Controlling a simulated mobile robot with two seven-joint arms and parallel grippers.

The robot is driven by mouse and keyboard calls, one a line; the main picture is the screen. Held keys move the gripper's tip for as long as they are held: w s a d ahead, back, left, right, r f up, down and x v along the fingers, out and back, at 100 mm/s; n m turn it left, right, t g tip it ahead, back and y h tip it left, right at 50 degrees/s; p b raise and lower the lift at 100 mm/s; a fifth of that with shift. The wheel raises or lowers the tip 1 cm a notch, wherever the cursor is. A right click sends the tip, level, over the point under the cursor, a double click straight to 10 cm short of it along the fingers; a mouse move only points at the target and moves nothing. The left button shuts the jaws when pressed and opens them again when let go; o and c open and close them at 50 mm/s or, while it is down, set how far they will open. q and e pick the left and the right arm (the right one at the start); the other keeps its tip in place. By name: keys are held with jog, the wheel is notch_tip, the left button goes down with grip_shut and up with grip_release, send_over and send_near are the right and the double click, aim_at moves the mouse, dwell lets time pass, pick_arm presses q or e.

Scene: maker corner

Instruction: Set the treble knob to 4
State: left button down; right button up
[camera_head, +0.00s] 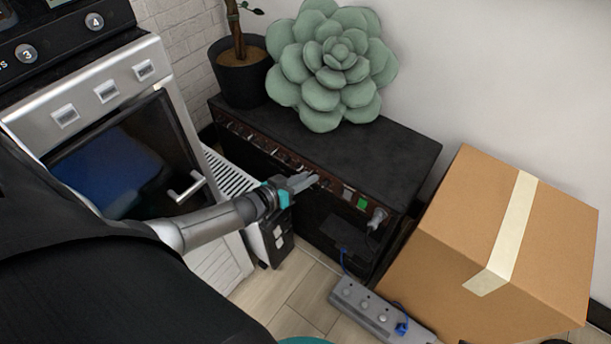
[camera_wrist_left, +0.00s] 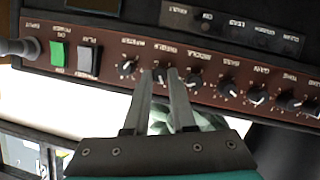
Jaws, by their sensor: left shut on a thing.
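The black amplifier (camera_head: 395,150) stands against the wall, with a row of knobs along its reddish-brown front panel. The left wrist view shows this panel upside down, with printed labels above the knobs. My left gripper (camera_wrist_left: 160,76) is shut on the small dark treble knob (camera_wrist_left: 159,75), one finger on each side. In the head view my left gripper (camera_head: 311,180) reaches the panel from the left. The fingers partly hide the treble knob, and I cannot read its setting. The master knob (camera_wrist_left: 127,67) and middle knob (camera_wrist_left: 193,82) sit on either side. My right gripper is not in view.
A green switch (camera_wrist_left: 57,53) and a grey switch (camera_wrist_left: 88,58) are near the input plug (camera_wrist_left: 20,47). A succulent-shaped cushion (camera_head: 335,60) and a potted plant (camera_head: 240,75) rest on the amplifier. A cardboard box (camera_head: 450,225) and a power strip (camera_head: 365,305) are at right.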

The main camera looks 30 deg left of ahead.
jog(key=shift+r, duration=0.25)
pick_arm(q)
jog(key=c, duration=0.7)
grip_release()
jog(key=shift+c, duration=0.2)
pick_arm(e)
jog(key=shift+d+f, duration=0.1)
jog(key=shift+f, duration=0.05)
pick_arm(q)
jog(key=p+v, duration=0.7)
jog(key=v, duration=0.8)
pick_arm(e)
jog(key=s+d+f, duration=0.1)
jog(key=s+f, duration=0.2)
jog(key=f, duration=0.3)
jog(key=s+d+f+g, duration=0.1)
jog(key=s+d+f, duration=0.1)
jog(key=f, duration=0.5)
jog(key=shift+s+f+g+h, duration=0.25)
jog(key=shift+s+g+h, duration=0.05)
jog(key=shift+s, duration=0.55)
pick_arm(q)
jog(key=shift+s+a, duration=0.1)
jog(key=shift+s, duration=0.05)
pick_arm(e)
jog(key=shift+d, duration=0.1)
